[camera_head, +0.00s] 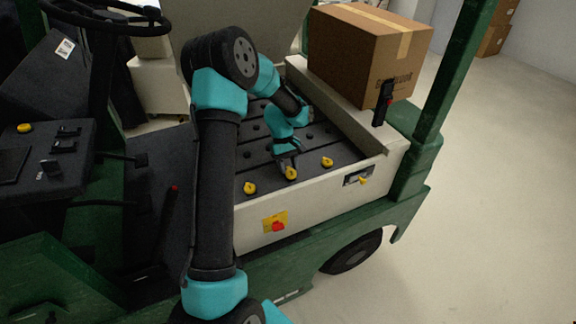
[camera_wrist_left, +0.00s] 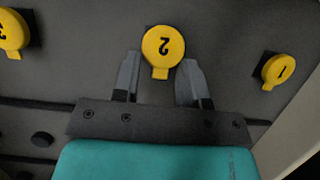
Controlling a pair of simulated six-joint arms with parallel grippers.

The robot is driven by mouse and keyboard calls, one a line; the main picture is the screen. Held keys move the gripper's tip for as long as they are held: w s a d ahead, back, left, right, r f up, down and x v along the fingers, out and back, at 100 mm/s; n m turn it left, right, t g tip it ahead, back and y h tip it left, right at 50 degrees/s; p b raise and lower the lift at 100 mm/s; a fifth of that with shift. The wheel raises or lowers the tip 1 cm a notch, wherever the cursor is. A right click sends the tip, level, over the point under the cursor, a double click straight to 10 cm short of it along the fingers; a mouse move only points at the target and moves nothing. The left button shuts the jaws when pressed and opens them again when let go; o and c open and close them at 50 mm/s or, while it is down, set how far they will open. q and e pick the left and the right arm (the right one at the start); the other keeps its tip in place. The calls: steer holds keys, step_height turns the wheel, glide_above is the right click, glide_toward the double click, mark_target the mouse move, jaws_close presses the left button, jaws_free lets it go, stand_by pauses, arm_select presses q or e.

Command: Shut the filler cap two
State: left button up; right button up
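Filler cap two (camera_head: 291,174) is the middle of three yellow caps along the near edge of the dark cell-covered top of the cart. In the left wrist view, filler cap two (camera_wrist_left: 163,46) shows its round face with an upside-down "2" and a small tab. I cannot tell how far it is tilted. My left gripper (camera_head: 288,158) is just above and behind it. In the wrist view the left gripper (camera_wrist_left: 160,66) is open, one finger on each side of the cap's tab end; contact cannot be told. My right gripper is not in view.
Yellow caps three (camera_wrist_left: 12,32) and one (camera_wrist_left: 275,70) flank it. A cardboard box (camera_head: 360,50) stands on the back ledge beside a black connector (camera_head: 383,102). A green post (camera_head: 455,70) rises at right. A red button (camera_head: 277,226) is on the front panel.

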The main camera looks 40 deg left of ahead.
arm_select(q)
steer(key=shift+c, duration=0.8)
steer(key=shift+w+a+f+g+h, duration=0.1)
steer(key=shift+a+f+g+h, duration=0.15)
steer(key=shift+h, duration=0.55)
steer(key=o, duration=0.6)
steer(key=shift+c, duration=0.2)
steer(key=v, duration=1.7)
steer(key=shift+r, duration=0.25)
steer(key=shift+o, duration=0.2)
